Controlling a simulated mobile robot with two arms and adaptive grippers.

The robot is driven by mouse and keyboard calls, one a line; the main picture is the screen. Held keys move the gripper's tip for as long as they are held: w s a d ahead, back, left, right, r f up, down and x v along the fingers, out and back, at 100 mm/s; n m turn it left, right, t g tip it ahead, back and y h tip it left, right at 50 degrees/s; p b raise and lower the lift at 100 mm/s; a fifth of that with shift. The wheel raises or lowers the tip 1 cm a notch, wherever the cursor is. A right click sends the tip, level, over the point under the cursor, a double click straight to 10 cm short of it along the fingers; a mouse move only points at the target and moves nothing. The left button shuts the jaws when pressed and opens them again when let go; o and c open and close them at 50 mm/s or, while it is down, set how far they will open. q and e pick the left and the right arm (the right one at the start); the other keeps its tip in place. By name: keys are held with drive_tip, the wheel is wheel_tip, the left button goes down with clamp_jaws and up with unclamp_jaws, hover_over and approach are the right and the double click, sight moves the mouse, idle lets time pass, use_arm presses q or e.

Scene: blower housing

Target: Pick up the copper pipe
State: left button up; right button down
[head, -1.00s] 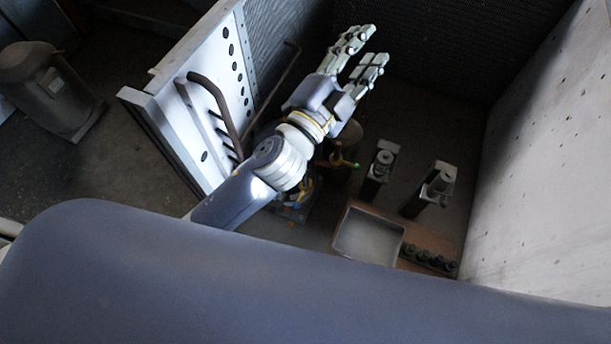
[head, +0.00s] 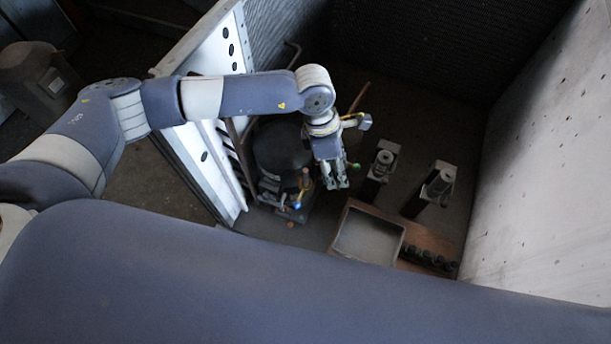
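My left gripper (head: 350,154) is in the middle of the head view, below the end of its arm. A thin reddish-brown rod (head: 360,96), which may be the copper pipe, shows just above and behind the gripper. Most of its length is hidden by the gripper and wrist. A darker brown pipe (head: 238,150) stands along the pale perforated panel, partly covered by my arm. My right gripper is not in view.
A dark rounded machine with coloured fittings (head: 300,187) stands left of the gripper. Two upright metal fixtures (head: 381,170) (head: 437,184) stand to the right. A shallow tray (head: 368,238) lies below them. A pale wall (head: 545,150) closes the right side.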

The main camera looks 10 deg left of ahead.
sight(306, 170)
use_arm(q)
drive_tip(key=w+a+y, duration=0.1)
drive_tip(key=a, duration=0.1)
drive_tip(key=w+a+y, duration=0.1)
drive_tip(key=a, duration=0.2)
drive_tip(key=w+a+t+y, duration=0.1)
drive_tip(key=a, duration=0.1)
drive_tip(key=shift+w+a+f, duration=0.3)
drive_tip(key=shift+w+f, duration=0.05)
wheel_tip(306, 170, down, 5)
drive_tip(key=shift+r, duration=0.15)
drive_tip(key=shift+s+a+f+p, duration=0.15)
drive_tip(key=shift+f+p, duration=0.2)
drive_tip(key=shift+f, duration=1.1)
drive_tip(key=shift+s+d+f+p, duration=0.1)
drive_tip(key=shift+f+p, duration=0.2)
drive_tip(key=shift+f, duration=1.15)
clamp_jaws()
